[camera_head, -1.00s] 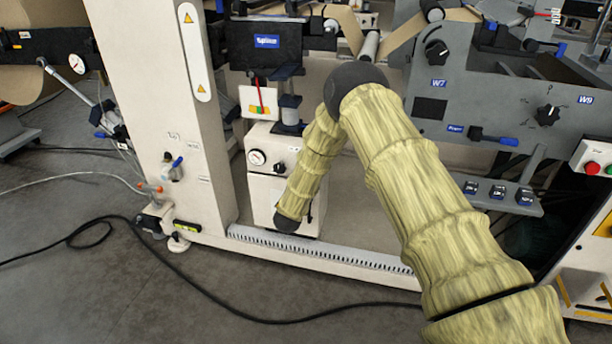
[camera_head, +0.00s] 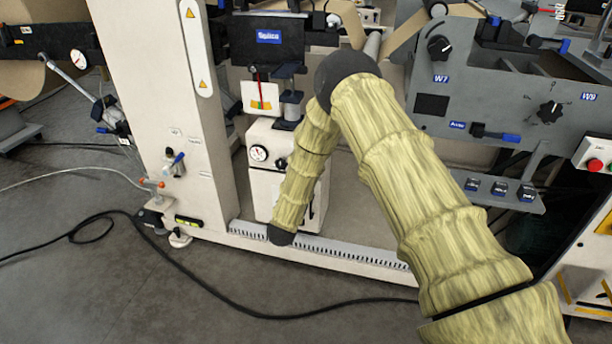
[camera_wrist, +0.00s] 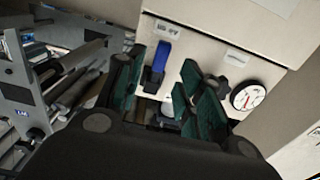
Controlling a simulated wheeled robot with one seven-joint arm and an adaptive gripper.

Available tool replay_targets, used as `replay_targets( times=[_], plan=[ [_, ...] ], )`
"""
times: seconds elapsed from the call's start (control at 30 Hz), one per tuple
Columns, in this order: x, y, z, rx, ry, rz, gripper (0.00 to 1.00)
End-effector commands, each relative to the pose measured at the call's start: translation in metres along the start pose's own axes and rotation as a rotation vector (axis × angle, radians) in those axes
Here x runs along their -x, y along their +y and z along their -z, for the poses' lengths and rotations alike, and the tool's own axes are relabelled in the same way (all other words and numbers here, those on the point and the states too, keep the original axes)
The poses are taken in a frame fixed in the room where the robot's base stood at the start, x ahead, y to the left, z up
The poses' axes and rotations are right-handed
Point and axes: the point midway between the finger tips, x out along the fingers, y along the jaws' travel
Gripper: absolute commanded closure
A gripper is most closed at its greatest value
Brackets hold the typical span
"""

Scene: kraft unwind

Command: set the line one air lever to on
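A blue lever (camera_wrist: 162,56) stands on a black base on a pale box face in the wrist view, below a blurred label that I cannot read. My gripper (camera_wrist: 162,64) is open, with dark green finger pads on either side of the lever in the picture. No contact shows, and I cannot tell the depth between them. In the head view the pale box (camera_head: 262,203) stands under the machine, and my arm hides part of its front. My fingers are hidden there. Another blue-handled valve (camera_head: 174,160) is on the pale column to the left.
A round gauge (camera_wrist: 248,96) and a black knob (camera_wrist: 213,84) sit right of the lever in the wrist view. A slotted rail (camera_head: 345,252) runs before the box. A black cable (camera_head: 235,306) lies on the open floor. A grey control panel (camera_head: 490,105) is at right.

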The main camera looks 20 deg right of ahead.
Motion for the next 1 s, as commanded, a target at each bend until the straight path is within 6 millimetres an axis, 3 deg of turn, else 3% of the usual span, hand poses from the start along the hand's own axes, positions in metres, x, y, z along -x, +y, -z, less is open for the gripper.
replay_targets(
  times=[0.2,0.37,1.0],
  plan=[
    [0.034,-0.001,0.000,0.000,0.000,0.001,0.62],
    [0.048,-0.001,0.000,0.001,-0.001,0.000,0.62],
    [0.055,0.002,-0.007,0.006,-0.019,0.012,0.62]
  ],
)
